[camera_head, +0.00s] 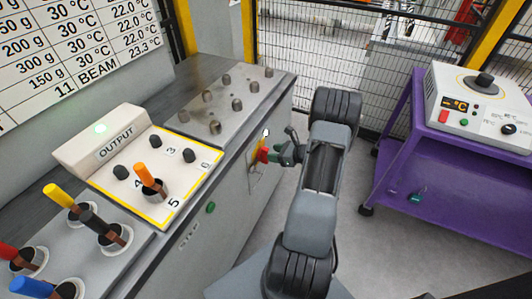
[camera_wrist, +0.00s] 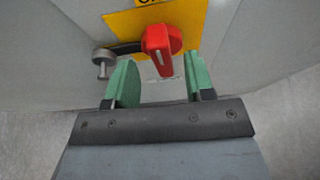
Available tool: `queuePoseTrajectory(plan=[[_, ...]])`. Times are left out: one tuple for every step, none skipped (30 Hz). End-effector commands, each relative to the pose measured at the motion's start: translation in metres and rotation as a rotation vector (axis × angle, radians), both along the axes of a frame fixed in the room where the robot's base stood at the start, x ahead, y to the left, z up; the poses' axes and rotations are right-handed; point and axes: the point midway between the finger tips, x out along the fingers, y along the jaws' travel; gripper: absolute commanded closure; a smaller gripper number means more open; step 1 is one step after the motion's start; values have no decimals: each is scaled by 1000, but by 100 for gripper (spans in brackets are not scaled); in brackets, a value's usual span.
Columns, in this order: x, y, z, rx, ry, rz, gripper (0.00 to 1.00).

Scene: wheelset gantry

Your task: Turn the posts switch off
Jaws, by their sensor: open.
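The switch is a red rotary handle (camera_wrist: 160,45) on a yellow plate (camera_wrist: 190,22) on the cabinet's front face. Its grip points nearly straight down in the wrist view, tilted slightly. In the head view the red handle (camera_head: 263,151) shows small, partly hidden by my gripper (camera_head: 284,152). My gripper (camera_wrist: 160,77) is open, with green fingers on either side of the handle's lower end. Both fingers look apart from it, and I cannot tell how far the handle reaches between them. The lettering on the plate is cut off.
A grey metal piece on a dark bar (camera_wrist: 104,57) sits left of the handle, close to the left finger. The cabinet top carries an OUTPUT box (camera_head: 110,140) and coloured plugs. A purple cart (camera_head: 400,160) stands right, with open floor between.

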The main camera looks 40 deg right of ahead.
Motion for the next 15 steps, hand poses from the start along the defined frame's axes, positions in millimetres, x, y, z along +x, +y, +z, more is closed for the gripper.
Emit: queuePoseTrajectory(plan=[[7,5,-4,1,0,4,51],[11,7,-5,1,0,4,51],[15,9,-7,0,0,4,51],[18,11,-9,1,0,4,51],[21,12,-10,0,0,3,51],[25,14,-12,0,1,3,51],[27,15,-13,-1,1,4,51],[29,16,-14,-1,0,3,51],[32,17,-15,-1,-1,3,51],[33,18,-15,-1,-1,3,51],[34,19,-16,0,0,2,51],[35,20,-17,0,0,2,51],[36,20,-17,0,0,2,51],[37,20,-17,0,0,2,51],[37,20,-17,0,0,1,51]])
